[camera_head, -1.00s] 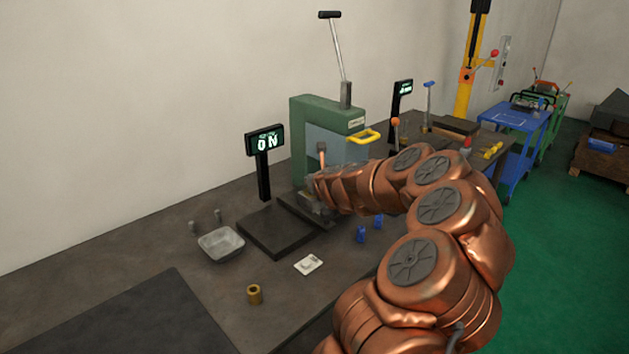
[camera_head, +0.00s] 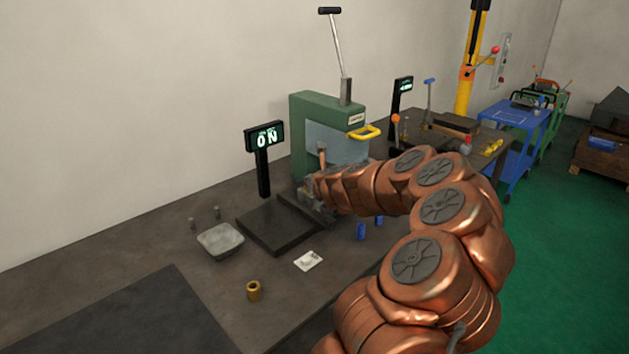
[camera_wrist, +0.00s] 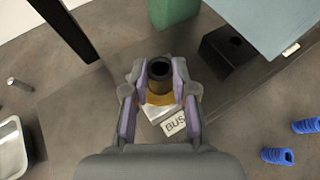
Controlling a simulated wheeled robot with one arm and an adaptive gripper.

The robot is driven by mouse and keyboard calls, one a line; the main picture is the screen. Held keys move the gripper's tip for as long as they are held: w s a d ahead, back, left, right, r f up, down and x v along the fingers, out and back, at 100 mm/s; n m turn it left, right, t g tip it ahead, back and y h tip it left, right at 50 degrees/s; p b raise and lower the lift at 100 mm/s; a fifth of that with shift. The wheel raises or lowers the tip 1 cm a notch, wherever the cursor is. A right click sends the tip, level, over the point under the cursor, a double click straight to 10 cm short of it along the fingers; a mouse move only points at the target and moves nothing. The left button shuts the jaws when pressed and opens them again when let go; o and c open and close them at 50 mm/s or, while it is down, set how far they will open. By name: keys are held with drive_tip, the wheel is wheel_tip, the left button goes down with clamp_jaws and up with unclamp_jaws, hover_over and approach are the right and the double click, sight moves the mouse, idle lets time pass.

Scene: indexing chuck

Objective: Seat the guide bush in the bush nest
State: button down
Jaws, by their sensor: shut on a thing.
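My gripper (camera_wrist: 158,82) is shut on a dark, hollow cylinder (camera_wrist: 159,72), which I take for the guide bush. Its open bore faces the wrist camera. A brass-coloured part (camera_wrist: 162,99) shows just below it between the fingers; whether it belongs to the bush or to the nest I cannot tell. A pale block with a label reading "BUS" (camera_wrist: 174,124), seemingly the bush nest, lies under the fingers, partly hidden. Whether the bush touches the nest is hidden. In the head view my gripper (camera_head: 312,188) is by the green press and hides the bush.
The green press (camera_head: 315,110) stands behind my gripper. A display reading "ON" (camera_head: 265,137) is to its left. A grey tray (camera_head: 220,241), a brass ring (camera_head: 254,291), a white tag (camera_head: 308,261) and blue pieces (camera_head: 361,231) lie on the bench. The front bench is mostly clear.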

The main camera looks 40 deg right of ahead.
drive_tip(key=shift+f, duration=0.35)
drive_tip(key=c, duration=0.8)
unclamp_jaws()
drive_tip(key=shift+c, duration=0.2)
drive_tip(key=shift+s+r, duration=0.1)
drive_tip(key=v, duration=1.1)
drive_tip(key=shift+s+a, duration=0.3)
drive_tip(key=shift+r, duration=0.15)
